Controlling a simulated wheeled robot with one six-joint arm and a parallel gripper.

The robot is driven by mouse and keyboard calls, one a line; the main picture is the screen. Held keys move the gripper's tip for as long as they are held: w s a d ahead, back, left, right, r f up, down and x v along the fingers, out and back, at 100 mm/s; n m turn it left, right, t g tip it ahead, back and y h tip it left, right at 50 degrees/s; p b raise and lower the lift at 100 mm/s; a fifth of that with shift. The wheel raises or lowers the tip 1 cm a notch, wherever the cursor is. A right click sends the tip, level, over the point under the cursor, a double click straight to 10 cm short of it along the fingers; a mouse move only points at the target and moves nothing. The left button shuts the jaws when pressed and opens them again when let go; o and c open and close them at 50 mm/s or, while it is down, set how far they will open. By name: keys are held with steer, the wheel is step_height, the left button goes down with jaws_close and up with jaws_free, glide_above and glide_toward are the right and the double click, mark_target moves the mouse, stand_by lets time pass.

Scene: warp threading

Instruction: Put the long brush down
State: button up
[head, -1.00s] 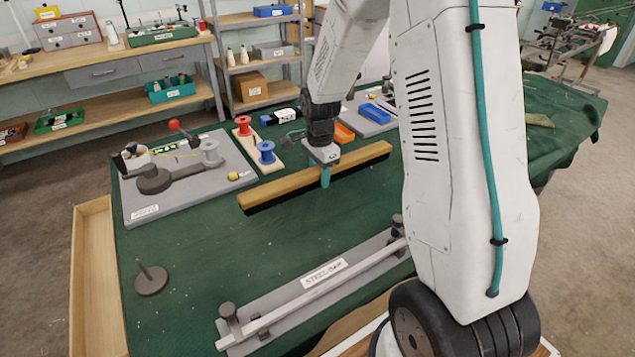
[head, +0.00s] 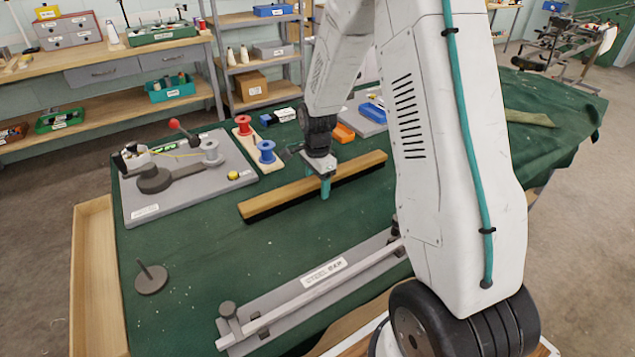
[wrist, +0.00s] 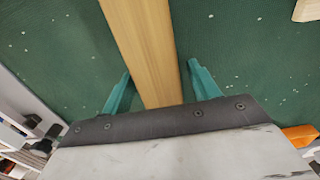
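The long brush (head: 270,197) has a pale wooden back with dark bristles underneath. It rests bristles down on the green table cloth (head: 215,270), slanting from lower left to upper right in the head view. My gripper (head: 318,184) is over its middle, with the teal fingers parted. In the wrist view the wooden back of the brush (wrist: 143,40) runs between the two fingers of my gripper (wrist: 160,72). A clear gap shows on the right side; the left finger is close to the wood or touching it.
Behind the brush stand a red spool (head: 243,124) and a blue spool (head: 266,151) on a wooden stand. A grey board with a winder (head: 155,180) is at left. A grey bar fixture (head: 310,290) lies in front. Cloth between brush and fixture is clear.

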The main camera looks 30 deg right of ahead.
mark_target(317, 179)
step_height(317, 179, up, 11)
steer(key=shift+r, duration=0.1)
steer(key=s+a+r+n, duration=0.4)
steer(key=s+r+n, duration=0.1)
steer(key=s+r, duration=0.25)
steer(key=s+a+r+n, duration=0.4)
steer(key=s+r, duration=0.2)
steer(key=s, duration=0.2)
steer(key=s+a+r+n+t, duration=0.1)
steer(key=s+a+n, duration=0.2)
steer(key=s+n, duration=0.6)
steer(key=s, duration=0.6)
steer(key=shift+r, duration=0.35)
steer(key=shift+o, duration=0.5)
